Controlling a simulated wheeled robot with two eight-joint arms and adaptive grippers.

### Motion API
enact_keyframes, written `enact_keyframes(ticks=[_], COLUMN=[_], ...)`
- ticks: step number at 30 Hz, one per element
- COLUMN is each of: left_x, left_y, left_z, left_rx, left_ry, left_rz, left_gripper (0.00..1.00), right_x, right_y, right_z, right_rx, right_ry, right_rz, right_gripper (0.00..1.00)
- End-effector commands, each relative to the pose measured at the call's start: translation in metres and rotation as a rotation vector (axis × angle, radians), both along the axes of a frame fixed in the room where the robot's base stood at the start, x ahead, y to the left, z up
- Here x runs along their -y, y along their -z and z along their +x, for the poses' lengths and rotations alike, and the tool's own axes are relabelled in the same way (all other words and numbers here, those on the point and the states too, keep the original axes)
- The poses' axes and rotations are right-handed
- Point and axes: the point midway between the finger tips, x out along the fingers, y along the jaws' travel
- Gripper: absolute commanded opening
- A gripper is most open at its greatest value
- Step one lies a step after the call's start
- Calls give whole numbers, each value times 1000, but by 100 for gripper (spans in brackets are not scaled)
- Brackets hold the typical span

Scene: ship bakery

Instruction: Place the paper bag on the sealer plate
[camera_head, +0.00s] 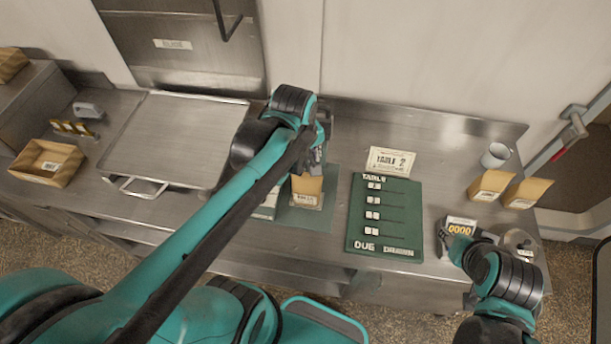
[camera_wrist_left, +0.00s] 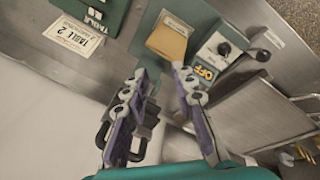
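A brown paper bag (camera_head: 307,185) is at the dark green mat (camera_head: 312,219) left of centre, with a small pale label at its near edge. The bag also shows in the left wrist view (camera_wrist_left: 167,43). I cannot tell whether the label belongs to the bag or to a plate under it. My left gripper (camera_head: 318,157) is above and just behind the bag. Its fingers (camera_wrist_left: 162,78) are apart, with the bag beyond their tips and nothing clearly between them. My right gripper (camera_head: 456,240) is low beside the scale; its fingers are too small to read.
A sealer box with a knob and OFF sign (camera_wrist_left: 207,72) stands beside the bag. A green order board (camera_head: 386,215) and a TABLE 2 card (camera_head: 390,161) are to the right. Two more bags (camera_head: 491,184), a cup (camera_head: 495,155) and a scale (camera_head: 460,227) occupy the right end. A large tray (camera_head: 178,135) is left.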

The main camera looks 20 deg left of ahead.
Motion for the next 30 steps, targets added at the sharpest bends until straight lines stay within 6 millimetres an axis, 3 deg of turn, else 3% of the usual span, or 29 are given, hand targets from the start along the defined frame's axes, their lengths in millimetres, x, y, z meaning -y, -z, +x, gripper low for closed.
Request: enact_keyframes(ticks=[6, 12, 18, 30], left_x=[13, 20, 23, 23], left_y=[-9, -8, -8, -8], left_z=[-36, -56, -61, -61], left_rx=[164, 266, 301, 301], left_ry=[477, 788, 904, 910], left_rz=[181, 348, 423, 425], left_gripper=[26, 26, 26, 26], right_x=[0, 0, 0, 0], right_y=[0, 0, 0, 0], right_z=[0, 0, 0, 0], right_rx=[0, 0, 0, 0], right_ry=[0, 0, 0, 0], right_rz=[0, 0, 0, 0], right_gripper=[40, 40, 40, 40])
